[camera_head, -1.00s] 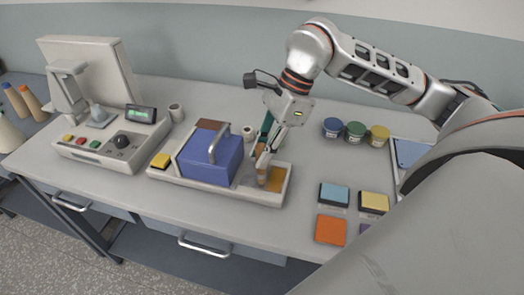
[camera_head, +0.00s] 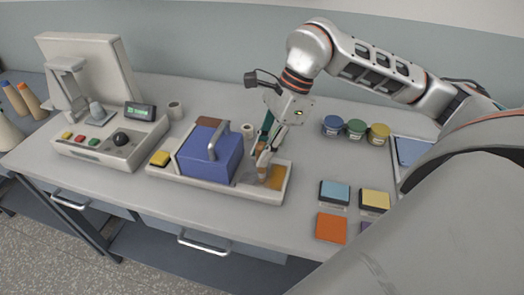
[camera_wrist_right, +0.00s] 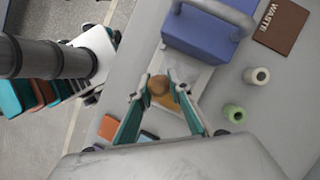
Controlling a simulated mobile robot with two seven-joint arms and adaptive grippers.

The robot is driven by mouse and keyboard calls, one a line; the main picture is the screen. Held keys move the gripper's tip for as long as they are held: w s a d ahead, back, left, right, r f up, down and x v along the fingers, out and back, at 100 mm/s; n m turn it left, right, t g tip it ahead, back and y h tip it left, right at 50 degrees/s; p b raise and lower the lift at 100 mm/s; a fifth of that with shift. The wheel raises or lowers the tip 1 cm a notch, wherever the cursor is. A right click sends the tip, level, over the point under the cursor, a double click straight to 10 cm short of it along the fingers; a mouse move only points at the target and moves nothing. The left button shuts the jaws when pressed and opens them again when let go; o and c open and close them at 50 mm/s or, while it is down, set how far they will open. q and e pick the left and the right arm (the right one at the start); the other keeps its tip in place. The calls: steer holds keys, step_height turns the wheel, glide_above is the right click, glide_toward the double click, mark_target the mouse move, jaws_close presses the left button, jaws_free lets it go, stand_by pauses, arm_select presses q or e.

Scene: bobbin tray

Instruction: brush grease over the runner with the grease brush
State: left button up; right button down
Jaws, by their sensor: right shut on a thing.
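My right gripper (camera_head: 265,158) points down over the right end of a long pale tray (camera_head: 226,197). It is shut on a brown, round-topped thing, which I take to be the grease brush (camera_wrist_right: 158,85); its lower end is hard to make out. A yellow-orange patch (camera_head: 276,184) lies in the tray right beside and below the fingertips. I cannot tell whether the brush touches it. A blue block with a grey handle (camera_head: 205,158), which may be the runner's carriage, sits in the tray left of the gripper. The runner itself is not clearly visible. My left gripper is out of view.
A control box (camera_head: 112,150) with a monitor stands at the left. Three small jars (camera_head: 356,129) stand at the back right. Coloured pads, including an orange one (camera_head: 331,228), lie at the front right. A brown "WASTE" plate (camera_wrist_right: 281,25) lies behind the blue block.

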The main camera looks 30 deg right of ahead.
steer(key=shift+w+d+p, duration=0.55)
steer(key=shift+w+d, duration=1.15)
steer(key=shift+d, duration=0.25)
steer(key=shift+s+a, duration=1.35)
steer(key=shift+a, duration=0.2)
steer(key=shift+s+a, duration=0.1)
steer(key=shift+s+a+b, duration=0.3)
steer(key=shift+s+a, duration=0.1)
steer(key=shift+a, duration=0.15)
steer(key=shift+w+d, duration=0.1)
steer(key=shift+d, duration=0.05)
steer(key=shift+w+d+f, duration=0.1)
steer(key=shift+w+d, duration=0.35)
steer(key=shift+d, duration=0.1)
